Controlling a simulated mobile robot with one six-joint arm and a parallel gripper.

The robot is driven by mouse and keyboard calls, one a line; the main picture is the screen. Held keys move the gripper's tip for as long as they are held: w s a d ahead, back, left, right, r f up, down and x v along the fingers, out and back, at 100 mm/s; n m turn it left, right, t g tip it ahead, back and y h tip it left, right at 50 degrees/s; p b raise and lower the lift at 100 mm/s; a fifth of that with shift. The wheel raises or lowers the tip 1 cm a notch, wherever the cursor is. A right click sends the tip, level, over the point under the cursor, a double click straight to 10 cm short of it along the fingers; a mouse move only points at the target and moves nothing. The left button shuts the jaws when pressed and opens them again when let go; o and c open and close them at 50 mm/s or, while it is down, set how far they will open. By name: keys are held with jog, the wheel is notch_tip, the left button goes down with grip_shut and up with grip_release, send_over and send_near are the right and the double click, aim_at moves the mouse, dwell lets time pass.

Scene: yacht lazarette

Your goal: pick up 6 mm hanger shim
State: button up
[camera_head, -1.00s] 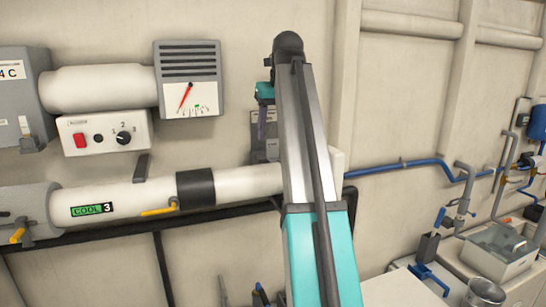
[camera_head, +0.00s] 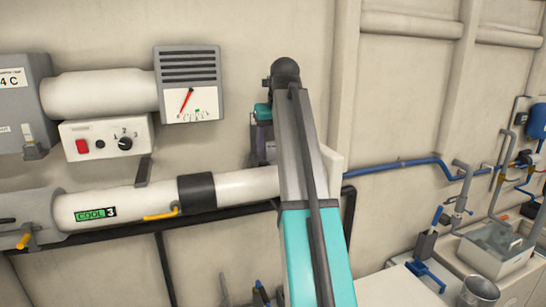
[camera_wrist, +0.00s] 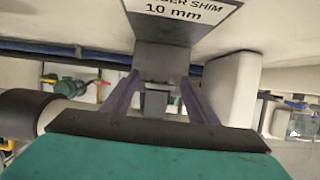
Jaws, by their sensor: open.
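My gripper (camera_wrist: 160,80) shows in the wrist view as two purple fingers, spread apart. Between and just beyond them is a grey block (camera_wrist: 163,62) below a white label; the label's visible words end in "SHIM 10 mm". A smaller grey piece (camera_wrist: 155,103) hangs lower, between the fingers. I see no gap or contact clearly enough to say whether the fingers touch it. No label reading 6 mm is in view. In the head view my gripper (camera_head: 262,130) is at the wall, partly hidden by my arm, in front of grey parts.
A white pipe (camera_head: 120,203) with a black sleeve (camera_head: 196,194) and yellow valve handles runs along the wall, left of my arm. Above it are a control box (camera_head: 106,137) and a gauge (camera_head: 189,84). Blue piping (camera_head: 400,162) and a bench with a vise-like blue tool (camera_head: 428,272) are at right.

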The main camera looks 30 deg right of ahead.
dwell(0.5)
grip_shut()
